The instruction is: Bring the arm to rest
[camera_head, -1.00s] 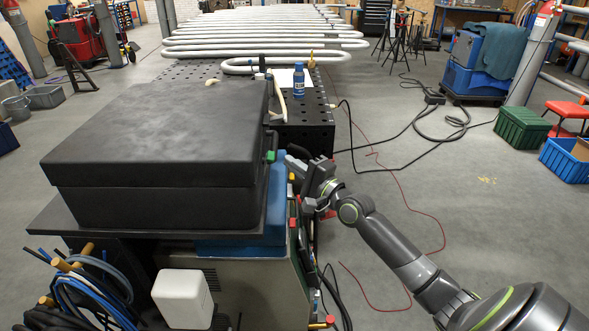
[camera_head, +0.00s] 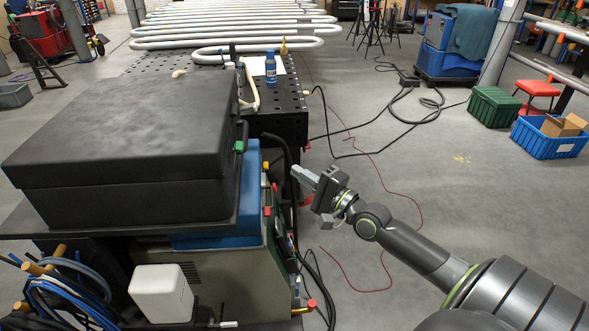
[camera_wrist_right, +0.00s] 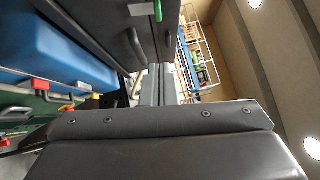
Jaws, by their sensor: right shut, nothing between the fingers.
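My right arm comes in from the lower right in the head view. Its gripper (camera_head: 303,176) is shut and empty, pointing left beside the cart that carries the black case (camera_head: 130,130). The gripper looks apart from the case and from the blue box (camera_head: 250,200) under it. In the right wrist view the closed fingers (camera_wrist_right: 157,85) stand in the middle, with the dark case (camera_wrist_right: 95,30) above left and the blue box (camera_wrist_right: 50,50) to the left. My left gripper is not in view.
A black perforated table (camera_head: 285,115) with a blue bottle (camera_head: 271,68) stands beyond the case. Black cables (camera_head: 430,105) and a red cable (camera_head: 395,190) lie on the floor to the right. A green crate (camera_head: 494,106) and blue crate (camera_head: 545,140) stand farther right.

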